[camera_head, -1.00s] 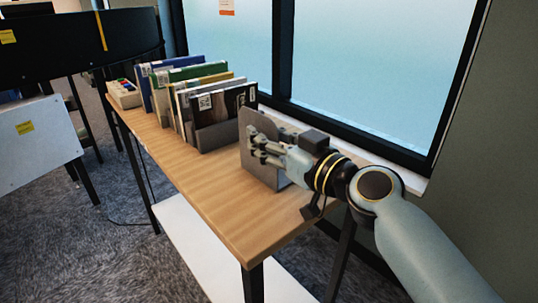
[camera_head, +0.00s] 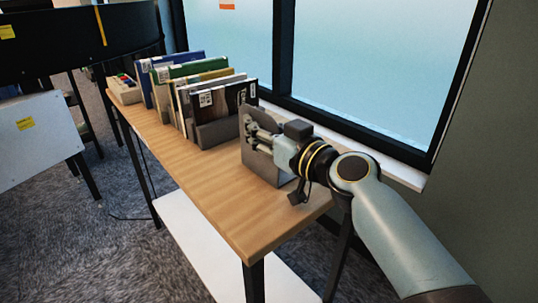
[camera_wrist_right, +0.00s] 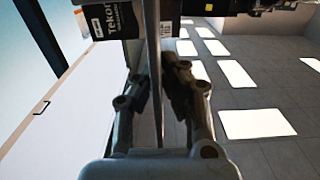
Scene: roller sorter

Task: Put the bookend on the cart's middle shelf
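The bookend (camera_head: 259,167) is a grey upright plate. It stands on the wooden tabletop (camera_head: 215,192), apart from the row of books. My right gripper (camera_head: 262,137) is at its upper part, with a finger in front of the plate. In the right wrist view, the bookend (camera_wrist_right: 153,60) shows edge-on as a thin upright strip between the fingers of my right gripper (camera_wrist_right: 158,85). The fingers are spread on either side, with a gap visible on the right side. My left gripper is not in view. I cannot identify the cart's middle shelf.
Several books (camera_head: 180,95) stand beyond the bookend, with a grey support (camera_head: 217,131) at their near end. A window and sill (camera_head: 400,172) run behind the table. The near tabletop is clear.

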